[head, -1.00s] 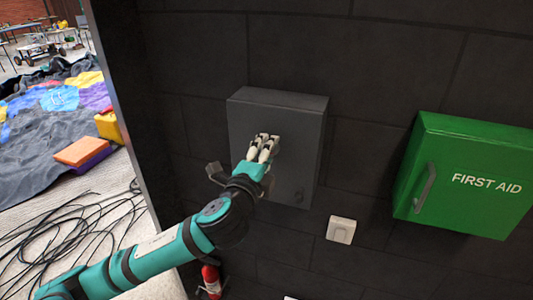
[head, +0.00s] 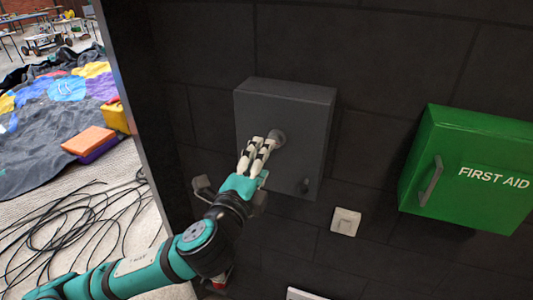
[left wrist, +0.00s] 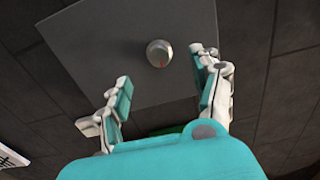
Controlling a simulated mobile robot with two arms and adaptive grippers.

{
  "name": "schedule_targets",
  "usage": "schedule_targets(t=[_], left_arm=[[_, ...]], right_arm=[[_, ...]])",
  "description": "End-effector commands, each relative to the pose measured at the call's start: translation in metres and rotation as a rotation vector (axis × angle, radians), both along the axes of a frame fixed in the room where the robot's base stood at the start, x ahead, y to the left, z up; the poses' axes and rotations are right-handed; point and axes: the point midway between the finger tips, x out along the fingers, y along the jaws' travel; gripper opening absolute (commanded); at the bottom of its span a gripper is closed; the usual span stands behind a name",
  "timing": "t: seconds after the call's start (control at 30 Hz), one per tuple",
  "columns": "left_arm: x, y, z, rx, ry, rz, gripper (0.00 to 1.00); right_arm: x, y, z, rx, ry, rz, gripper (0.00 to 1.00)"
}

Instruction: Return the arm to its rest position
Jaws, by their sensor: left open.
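My left gripper (head: 258,156) is in front of a dark grey wall box (head: 307,125), over the left part of its front face. In the left wrist view the left gripper (left wrist: 163,88) is open and empty, its two fingers spread apart. A round grey knob (left wrist: 159,53) with a red mark sits on the box face beyond the fingertips, apart from them. In the head view the knob (head: 276,138) shows just right of the fingertips. My right gripper is in neither view.
A green first aid cabinet (head: 470,165) hangs on the dark wall to the right. A white switch (head: 345,222) is below the box. Black cables (head: 70,225) lie on the floor at left, near orange and purple blocks (head: 88,140) and a colourful sheet (head: 50,110).

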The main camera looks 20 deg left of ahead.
Motion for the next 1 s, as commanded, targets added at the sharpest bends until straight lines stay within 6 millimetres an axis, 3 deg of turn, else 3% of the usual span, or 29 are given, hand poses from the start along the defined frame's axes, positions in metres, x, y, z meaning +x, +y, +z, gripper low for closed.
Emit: schedule_targets(t=[0.43,0.57,0.67,0.77,0.8,0.9,1.0], left_arm=[[-0.002,0.0,0.0,0.0,0.0,0.001,0.65],[-0.006,0.001,-0.016,-0.062,0.052,0.015,0.65],[-0.019,0.004,-0.056,-0.224,0.187,0.06,0.65],[-0.047,0.012,-0.118,-0.465,0.393,0.167,0.65],[-0.063,0.015,-0.143,-0.564,0.479,0.223,0.65],[-0.103,0.022,-0.195,-0.765,0.656,0.365,0.65],[-0.141,0.026,-0.231,-0.903,0.782,0.493,0.65]], right_arm=[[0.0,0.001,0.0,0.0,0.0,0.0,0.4],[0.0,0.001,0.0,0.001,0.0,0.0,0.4],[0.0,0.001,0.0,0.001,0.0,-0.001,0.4],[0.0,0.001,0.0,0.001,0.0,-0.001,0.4],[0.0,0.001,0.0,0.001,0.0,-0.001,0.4],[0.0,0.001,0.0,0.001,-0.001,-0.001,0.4],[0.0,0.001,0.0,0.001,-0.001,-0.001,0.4]])
